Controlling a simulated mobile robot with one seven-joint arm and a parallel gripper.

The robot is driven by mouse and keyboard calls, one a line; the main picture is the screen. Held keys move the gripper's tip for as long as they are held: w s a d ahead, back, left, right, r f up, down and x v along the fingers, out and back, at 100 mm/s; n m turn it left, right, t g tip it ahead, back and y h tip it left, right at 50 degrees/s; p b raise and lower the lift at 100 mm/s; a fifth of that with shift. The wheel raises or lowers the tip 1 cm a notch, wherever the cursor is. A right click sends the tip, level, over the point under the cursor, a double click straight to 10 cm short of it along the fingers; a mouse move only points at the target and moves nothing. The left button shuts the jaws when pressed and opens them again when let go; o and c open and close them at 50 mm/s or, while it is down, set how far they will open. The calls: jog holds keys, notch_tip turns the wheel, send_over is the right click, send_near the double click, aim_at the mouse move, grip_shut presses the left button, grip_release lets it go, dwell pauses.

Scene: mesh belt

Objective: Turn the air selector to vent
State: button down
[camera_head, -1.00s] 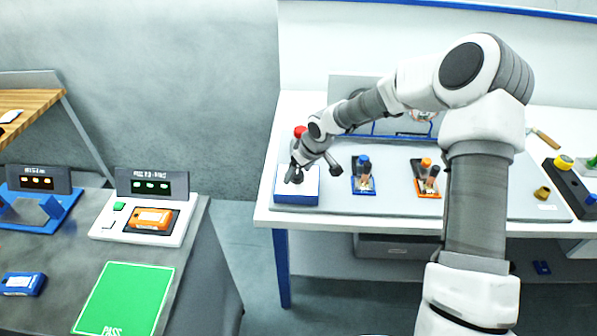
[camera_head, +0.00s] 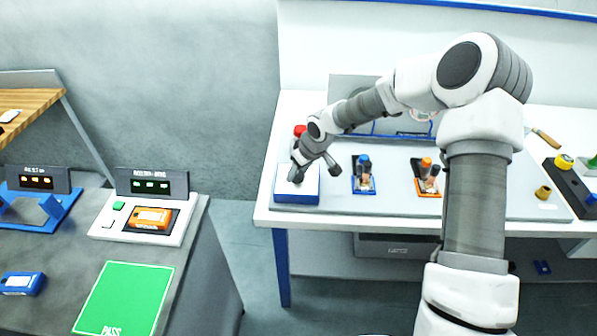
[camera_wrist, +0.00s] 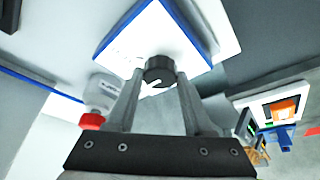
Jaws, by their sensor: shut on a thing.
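The air selector is a dark round knob (camera_wrist: 159,70) with a white pointer mark, on top of a white box with a blue base (camera_head: 297,190). The box stands at the left end of the workbench. In the wrist view my gripper (camera_wrist: 160,77) has one finger on each side of the knob and is shut on it. In the head view my gripper (camera_head: 297,174) comes down onto the box top and hides the knob. The printing on the box top is too blurred to read.
A red-capped bottle (camera_wrist: 98,105) stands close beside the box, behind it in the head view. Blue-topped (camera_head: 363,176) and orange-topped (camera_head: 427,178) holders stand to the right on the grey mat. Clear bench lies between box and blue holder.

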jog(key=shift+f+b, duration=0.15)
jog(key=shift+b, duration=0.2)
jog(key=m+b, duration=0.1)
jog(key=b, duration=0.2)
jog(key=shift+a+f+m+t+h, duration=0.2)
jog(key=shift+m+t+h, duration=0.1)
jog(key=shift+m+h, duration=0.1)
jog(key=m+b, duration=0.2)
jog(key=b, duration=0.3)
jog(key=shift+h, duration=0.4)
jog(key=m+h+b, duration=0.1)
jog(key=m+b, duration=0.2)
jog(key=b, duration=0.1)
jog(key=shift+a+r+t, duration=0.1)
jog(key=shift+t, duration=0.2)
jog(key=shift+s+r+m+h+b, duration=0.1)
jog(key=shift+r+m+h+b, duration=0.15)
jog(key=shift+m+b, duration=0.75)
jog(key=shift+c, duration=1.4)
grip_release()
